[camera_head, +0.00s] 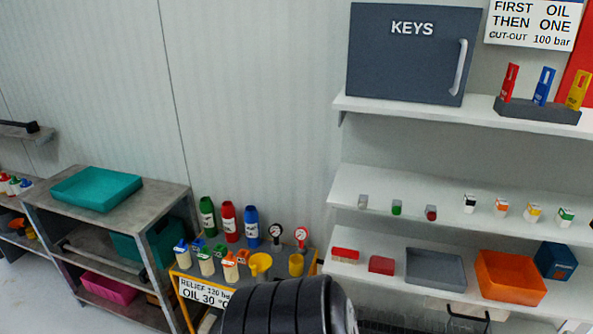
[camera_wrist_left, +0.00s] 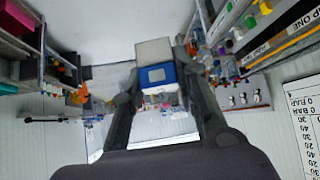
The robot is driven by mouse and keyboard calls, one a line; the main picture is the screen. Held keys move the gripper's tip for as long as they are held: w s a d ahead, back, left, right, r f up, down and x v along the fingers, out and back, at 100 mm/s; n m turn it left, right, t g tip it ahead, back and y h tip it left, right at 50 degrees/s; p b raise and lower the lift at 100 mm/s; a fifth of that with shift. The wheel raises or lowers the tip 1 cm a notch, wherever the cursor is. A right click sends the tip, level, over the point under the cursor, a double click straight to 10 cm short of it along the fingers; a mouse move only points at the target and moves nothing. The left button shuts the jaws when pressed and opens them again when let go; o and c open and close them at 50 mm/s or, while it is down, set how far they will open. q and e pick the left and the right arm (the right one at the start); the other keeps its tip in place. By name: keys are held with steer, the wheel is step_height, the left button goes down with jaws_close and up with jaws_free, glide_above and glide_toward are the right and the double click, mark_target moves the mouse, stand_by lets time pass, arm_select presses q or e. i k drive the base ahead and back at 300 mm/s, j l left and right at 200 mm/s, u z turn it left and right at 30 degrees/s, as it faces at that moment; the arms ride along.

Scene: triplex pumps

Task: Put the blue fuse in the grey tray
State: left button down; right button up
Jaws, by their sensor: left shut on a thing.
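In the left wrist view, my left gripper (camera_wrist_left: 158,68) is shut on a small block with a grey top, a blue band and a white part, which I take to be the blue fuse (camera_wrist_left: 157,76). It sits between the two dark fingers, apart from any surface that I can make out. In the head view the grey tray (camera_head: 435,268) lies on the lower white shelf and looks empty. Neither the gripper nor the held fuse shows in the head view. My right gripper is in neither view.
An orange tray (camera_head: 510,277) stands right of the grey tray, a red box (camera_head: 381,265) left of it. Small grey, green and red pieces (camera_head: 397,207) stand on the shelf above. A yellow-edged cart with bottles (camera_head: 229,222) and gauges stands to the left.

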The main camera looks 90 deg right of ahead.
mark_target(432, 272)
steer(key=z, duration=2)
steer(key=k+l+z, duration=0.1)
steer(key=l+z, duration=0.55)
steer(key=z, duration=0.25)
steer(key=l+z, duration=0.45)
steer(key=i+j, duration=0.05)
